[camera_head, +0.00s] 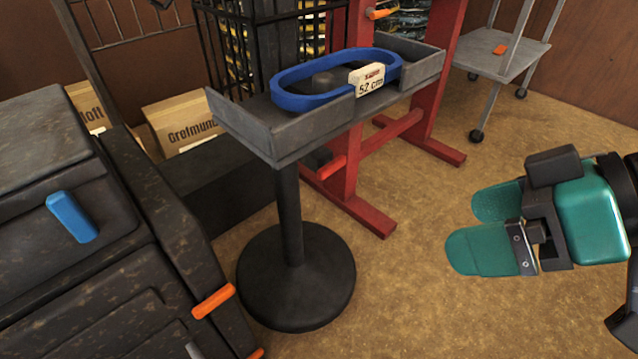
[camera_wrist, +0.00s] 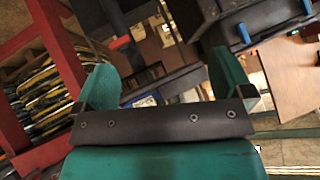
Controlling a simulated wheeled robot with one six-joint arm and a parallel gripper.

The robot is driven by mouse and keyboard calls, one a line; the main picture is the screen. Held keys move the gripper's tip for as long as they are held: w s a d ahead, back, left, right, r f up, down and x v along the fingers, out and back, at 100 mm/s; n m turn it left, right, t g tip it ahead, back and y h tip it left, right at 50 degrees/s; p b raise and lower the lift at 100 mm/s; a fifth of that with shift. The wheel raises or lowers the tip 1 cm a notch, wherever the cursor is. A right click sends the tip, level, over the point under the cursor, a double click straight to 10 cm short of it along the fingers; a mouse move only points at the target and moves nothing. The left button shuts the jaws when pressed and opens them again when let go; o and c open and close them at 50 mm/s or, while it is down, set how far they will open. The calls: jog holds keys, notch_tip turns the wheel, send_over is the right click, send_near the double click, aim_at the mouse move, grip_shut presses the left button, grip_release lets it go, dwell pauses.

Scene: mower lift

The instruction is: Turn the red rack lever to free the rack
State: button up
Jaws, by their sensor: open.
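A red-orange lever (camera_head: 332,168) sits low beside the red rack frame (camera_head: 350,120), just beyond the grey tray on the pedestal. It seems to show also in the wrist view (camera_wrist: 121,43), past my left finger. Its mounting is partly hidden behind the tray. My gripper (camera_head: 468,228) is at the right of the head view, over bare floor, with its green fingers apart and nothing between them. It is well to the right of the lever and not touching anything. In the wrist view my open fingers (camera_wrist: 165,82) frame the background.
The grey tray (camera_head: 247,131) on a round-based pedestal holds a blue loop (camera_head: 300,100) and a "52 cm" label. A dark machine (camera_head: 100,240) with blue and orange handles stands at left. Boxes (camera_head: 182,122) lie behind. A grey cart (camera_head: 510,55) stands back right. Floor between is clear.

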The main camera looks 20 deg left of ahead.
jog(key=w+a+f+n+t+y+b, duration=0.1)
jog(key=w+a+f+n+y+b, duration=0.1)
jog(key=w+a+f+y+b, duration=0.35)
jog(key=m+t+y, duration=0.1)
jog(key=t, duration=0.5)
send_near(335, 167)
jog(key=p+x, duration=0.1)
jog(key=x, duration=1.1)
jog(key=shift+w+a+p, duration=0.1)
jog(key=shift+a+p, duration=0.25)
jog(key=shift+p, duration=0.05)
jog(key=shift+c, duration=0.5)
